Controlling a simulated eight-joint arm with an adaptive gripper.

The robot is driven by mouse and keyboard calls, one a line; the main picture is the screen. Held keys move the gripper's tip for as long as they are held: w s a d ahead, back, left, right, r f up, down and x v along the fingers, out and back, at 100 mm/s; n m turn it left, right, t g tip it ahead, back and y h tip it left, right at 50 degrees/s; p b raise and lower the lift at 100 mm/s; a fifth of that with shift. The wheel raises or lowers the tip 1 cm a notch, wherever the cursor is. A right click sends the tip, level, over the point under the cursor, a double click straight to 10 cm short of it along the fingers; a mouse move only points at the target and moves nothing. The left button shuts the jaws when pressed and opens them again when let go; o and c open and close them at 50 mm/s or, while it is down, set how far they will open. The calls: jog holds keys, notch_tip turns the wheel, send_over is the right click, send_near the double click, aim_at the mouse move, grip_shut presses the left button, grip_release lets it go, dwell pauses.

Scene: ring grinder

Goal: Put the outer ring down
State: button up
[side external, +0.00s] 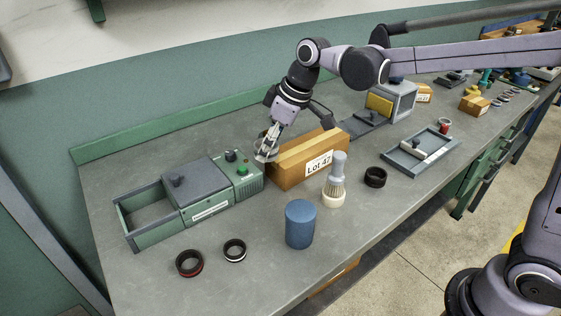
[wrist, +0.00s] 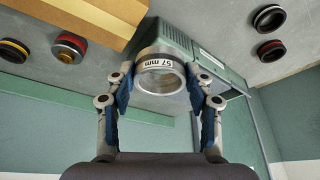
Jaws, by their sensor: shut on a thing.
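The outer ring (wrist: 160,76) is a short silvery ring with a dark band and a white "57 mm" label. In the wrist view it sits between the two blue-padded fingers of my gripper (wrist: 161,88), which is shut on it. In the side view my gripper (side external: 267,148) points down between the green grinder and the cardboard box. The ring there is small and partly covered by the fingers. I cannot tell whether it touches the bench.
The green grinder (side external: 208,190) with an open frame stands left, and the "Lot 47" box (side external: 300,160) right. Two dark rings (side external: 189,263) (side external: 234,250), a blue cylinder (side external: 300,224), a brush (side external: 338,172), a black ring (side external: 375,177) and a grey tray (side external: 447,153) are nearer the front.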

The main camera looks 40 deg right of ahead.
jog(key=s+a+n+g+y, duration=0.1)
jog(key=s+a+n, duration=0.4)
jog(key=s+a, duration=0.9)
send_near(209, 304)
jog(key=shift+w+a+f, duration=0.55)
jog(key=shift+w+a, duration=0.1)
jog(key=shift+w, duration=0.2)
jog(key=shift+s+a+f, duration=0.1)
jog(key=shift+a+f, duration=0.2)
jog(key=shift+f, duration=1.95)
jog(key=shift+f, duration=0.1)
jog(key=o, duration=1.3)
